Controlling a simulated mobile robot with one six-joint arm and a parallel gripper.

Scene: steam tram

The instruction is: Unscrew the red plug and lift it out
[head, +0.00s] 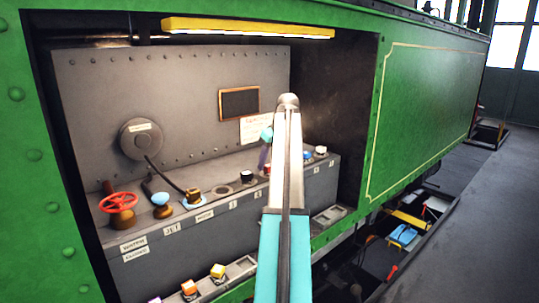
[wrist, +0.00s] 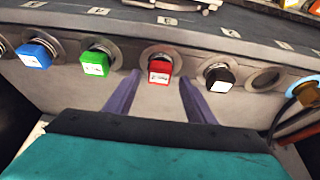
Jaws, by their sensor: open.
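The red plug (wrist: 159,77) sits in its round metal socket in the wrist view, its square head with a white label showing. My gripper (wrist: 160,84) is open, with one purple finger to the left of the plug and one to the right. Gaps show between the plug and both fingers, and it holds nothing.
A green plug (wrist: 95,62) and a black plug (wrist: 219,77) flank the red one. A blue plug (wrist: 34,54) and an empty socket (wrist: 266,77) lie farther out. A red valve wheel (head: 119,203) stands at the shelf's left, and a yellow bar (head: 248,28) runs overhead.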

